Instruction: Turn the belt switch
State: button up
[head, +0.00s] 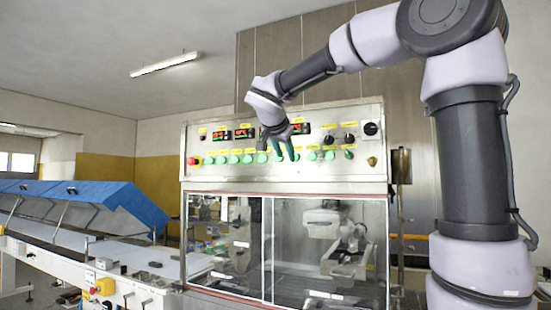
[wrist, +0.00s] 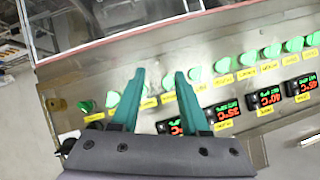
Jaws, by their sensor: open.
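The steel control panel (head: 340,172) carries a row of green switches (head: 235,159) under yellow labels. The labels are too small to read, so I cannot tell which one is the belt switch. My gripper (head: 281,157) is open, its two teal fingers over the middle of this row and hiding part of it. In the wrist view my gripper (wrist: 159,73) reaches toward the panel, with a green switch (wrist: 168,82) showing between the fingers. More green switches (wrist: 222,66) run off to the right. I cannot tell whether a finger touches anything.
Red-digit displays (head: 243,133) sit above the row. A red button (head: 192,160) is at the panel's left end, and black knobs (head: 349,139) are at its right. Glass doors (head: 330,245) lie below. A conveyor (head: 115,252) with blue covers (head: 95,197) stands left.

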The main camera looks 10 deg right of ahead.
jog(key=m+t, duration=0.1)
jog(key=t, duration=0.1)
send_near(276, 157)
jog(key=shift+h, duration=0.3)
jog(key=x, duration=0.9)
jog(key=shift+a, duration=0.2)
grip_shut()
